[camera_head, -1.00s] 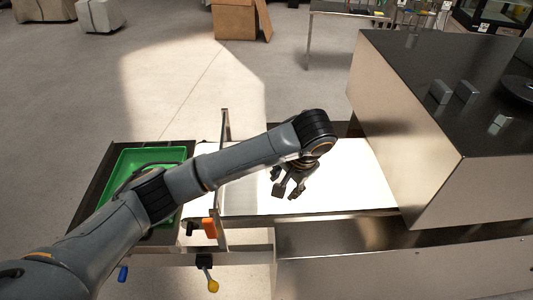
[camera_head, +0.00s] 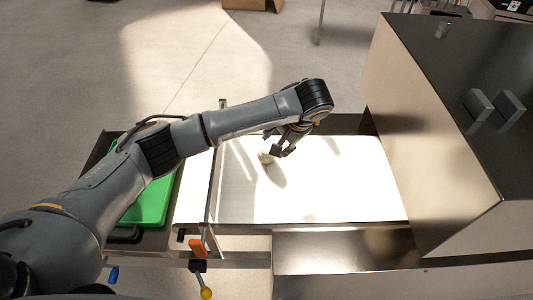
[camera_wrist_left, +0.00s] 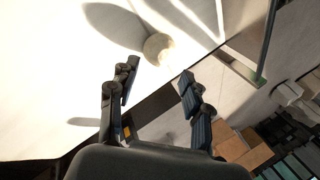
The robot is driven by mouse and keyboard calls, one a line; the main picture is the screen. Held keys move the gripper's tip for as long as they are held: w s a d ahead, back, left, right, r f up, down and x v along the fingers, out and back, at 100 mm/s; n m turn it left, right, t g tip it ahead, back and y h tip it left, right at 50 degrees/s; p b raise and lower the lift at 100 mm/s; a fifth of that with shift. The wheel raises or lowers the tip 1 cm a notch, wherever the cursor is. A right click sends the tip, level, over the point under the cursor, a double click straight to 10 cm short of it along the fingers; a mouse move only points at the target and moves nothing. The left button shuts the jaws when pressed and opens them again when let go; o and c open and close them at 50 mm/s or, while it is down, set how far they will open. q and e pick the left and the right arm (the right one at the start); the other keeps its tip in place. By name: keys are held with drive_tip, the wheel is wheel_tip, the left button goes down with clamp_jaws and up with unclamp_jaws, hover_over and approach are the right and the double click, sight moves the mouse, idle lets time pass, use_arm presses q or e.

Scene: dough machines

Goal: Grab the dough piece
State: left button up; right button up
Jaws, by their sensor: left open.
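The dough piece (camera_wrist_left: 158,48) is a small pale round ball on the bright white belt, just beyond my fingertips in the left wrist view. In the head view the dough piece (camera_head: 265,157) shows beside the fingers, partly hidden by them. My left gripper (camera_head: 277,148) is low over the belt. In the left wrist view the left gripper (camera_wrist_left: 160,75) has its two fingers spread with nothing between them, and the ball lies ahead of the gap. My right gripper is not in view.
The white belt (camera_head: 340,185) runs right to a large steel machine (camera_head: 420,130). A thin metal frame bar (camera_head: 216,170) crosses the belt's left part. A green tray (camera_head: 152,205) sits at the left under my arm. Orange and yellow knobs (camera_head: 206,292) hang at the front.

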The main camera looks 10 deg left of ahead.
sight(268, 151)
use_arm(q)
drive_tip(key=shift+w+a+f, duration=0.15)
drive_tip(key=shift+a+f, duration=0.1)
drive_tip(key=shift+f, duration=0.3)
drive_tip(key=shift+w+f, duration=0.15)
drive_tip(key=shift+f, duration=0.1)
drive_tip(key=p+x, duration=0.2)
drive_tip(key=shift+a+f, duration=0.25)
drive_tip(key=shift+f, duration=0.05)
drive_tip(key=shift+x, duration=1.1)
drive_tip(key=shift+f, duration=0.25)
drive_tip(key=c, duration=0.8)
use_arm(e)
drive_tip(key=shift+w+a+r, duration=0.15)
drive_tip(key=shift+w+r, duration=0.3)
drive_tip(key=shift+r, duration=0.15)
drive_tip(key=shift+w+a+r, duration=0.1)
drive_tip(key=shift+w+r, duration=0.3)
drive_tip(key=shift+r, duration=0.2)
